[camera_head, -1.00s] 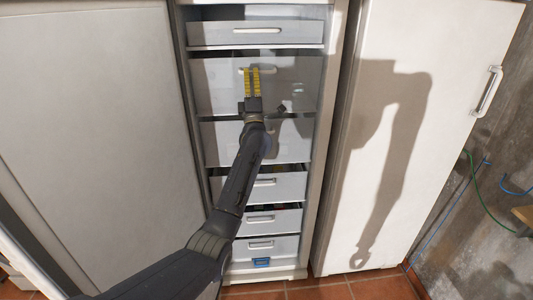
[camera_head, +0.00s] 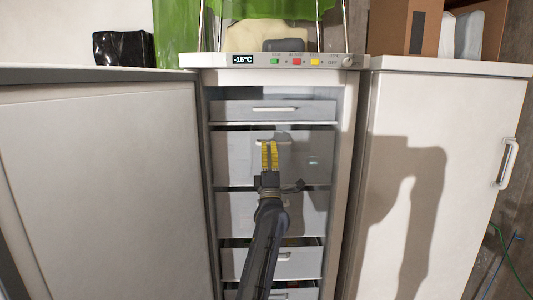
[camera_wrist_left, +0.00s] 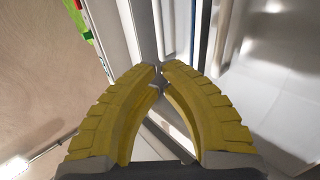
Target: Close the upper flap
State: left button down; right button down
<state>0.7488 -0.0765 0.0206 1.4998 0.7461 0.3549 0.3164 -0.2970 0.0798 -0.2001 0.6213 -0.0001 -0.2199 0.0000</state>
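The open upright freezer (camera_head: 342,190) stands in the middle of the head view. Its topmost front panel (camera_head: 235,110) is pale and has a horizontal handle. Below it is a taller translucent panel (camera_head: 232,155), whose handle is partly behind my fingers. I cannot tell how far either panel stands out. My left gripper (camera_head: 269,150) points up in front of the taller panel. Its yellow fingertips nearly meet in the wrist view (camera_wrist_left: 160,75), with nothing seen between them. Contact with a panel cannot be told. My right gripper is not in view.
Several drawers (camera_head: 302,262) lie below. The freezer door (camera_head: 110,180) swings out at left, and a white cabinet with a handle (camera_head: 507,163) stands at right. A control strip (camera_head: 262,61) reading -16°C tops the freezer. A black object (camera_head: 124,48) and a cardboard box (camera_head: 392,28) stand above.

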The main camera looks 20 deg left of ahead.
pick_arm(q)
jog(key=s+d+r, duration=0.1)
jog(key=s+d, duration=0.1)
jog(key=s, duration=0.4)
jog(key=shift+s+d+r, duration=0.2)
jog(key=shift+s+d, duration=0.1)
jog(key=shift+d, duration=0.1)
